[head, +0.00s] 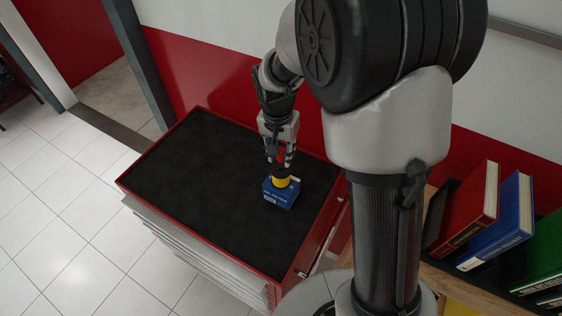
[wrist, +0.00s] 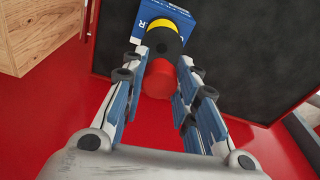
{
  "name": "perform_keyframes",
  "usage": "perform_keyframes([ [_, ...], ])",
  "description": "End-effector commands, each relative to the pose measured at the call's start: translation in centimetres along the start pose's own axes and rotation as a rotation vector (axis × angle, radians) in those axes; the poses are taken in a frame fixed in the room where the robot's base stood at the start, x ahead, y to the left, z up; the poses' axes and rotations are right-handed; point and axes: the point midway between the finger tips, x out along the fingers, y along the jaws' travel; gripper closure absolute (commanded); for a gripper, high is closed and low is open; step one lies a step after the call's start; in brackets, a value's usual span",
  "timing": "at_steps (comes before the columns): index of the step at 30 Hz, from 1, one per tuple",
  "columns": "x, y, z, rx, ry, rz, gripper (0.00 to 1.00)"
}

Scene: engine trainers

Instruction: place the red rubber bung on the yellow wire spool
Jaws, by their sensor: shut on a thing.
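The red rubber bung (wrist: 157,80) sits between the two fingers of my gripper (wrist: 163,62), which is shut on it. In the head view my gripper (head: 281,163) points down, with a little of the red bung (head: 281,154) showing between its fingers. The yellow wire spool (head: 281,182) is directly below, on a blue box (head: 280,196). In the wrist view a dark round section lies between the red bung and the yellow of the spool (wrist: 165,23); I cannot tell which of them it belongs to, or whether bung and spool touch.
The blue box stands on the black mat (head: 190,180) of a red-rimmed cabinet top (head: 150,199). The mat left of the box is clear. A shelf with red (head: 467,210) and blue books (head: 497,222) is at the right. A red wall band is behind.

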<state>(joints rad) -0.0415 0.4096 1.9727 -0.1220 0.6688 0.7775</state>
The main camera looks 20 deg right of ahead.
Motion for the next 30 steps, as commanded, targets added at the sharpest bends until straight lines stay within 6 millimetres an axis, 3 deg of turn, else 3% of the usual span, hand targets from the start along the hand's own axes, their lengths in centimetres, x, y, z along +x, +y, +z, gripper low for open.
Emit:
perform_keyframes([
  [9,4.1,0.0,0.6,0.001,-0.002,0.001,0.91],
  [21,4.6,0.0,0.6,0.001,0.000,0.000,0.91],
  [22,4.5,0.0,0.6,0.001,0.000,0.000,0.71],
  [30,4.4,0.0,0.6,0.001,0.000,0.000,0.53],
])
